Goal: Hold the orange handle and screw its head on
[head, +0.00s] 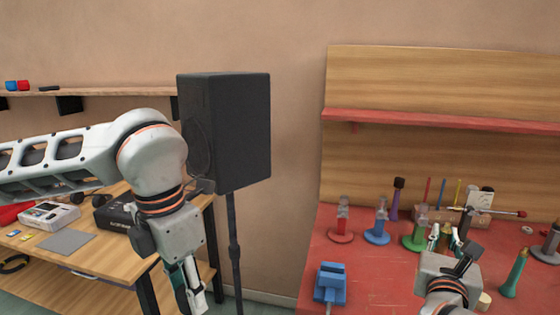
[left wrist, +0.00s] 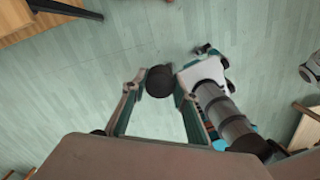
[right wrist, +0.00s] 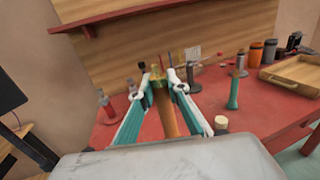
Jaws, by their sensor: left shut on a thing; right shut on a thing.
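My right gripper (right wrist: 165,78) is shut on the orange handle (right wrist: 166,112), which stands roughly upright between the fingers in the right wrist view. A brass-coloured end shows at its top. In the head view the right gripper (head: 447,238) is over the red bench, and the handle is mostly hidden. My left gripper (left wrist: 155,86) is shut on a dark round head (left wrist: 158,82), seen between its fingertips in the left wrist view. In the head view the left gripper (head: 188,290) points down, left of the bench and well apart from the handle.
The red bench (head: 385,275) bears a blue vise (head: 330,284), red (head: 341,225), blue (head: 378,230) and green (head: 414,235) stands, and a teal handle (head: 515,275). A black speaker (head: 235,130) on a pole stands between the arms. A wooden tray (right wrist: 290,77) lies on the bench.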

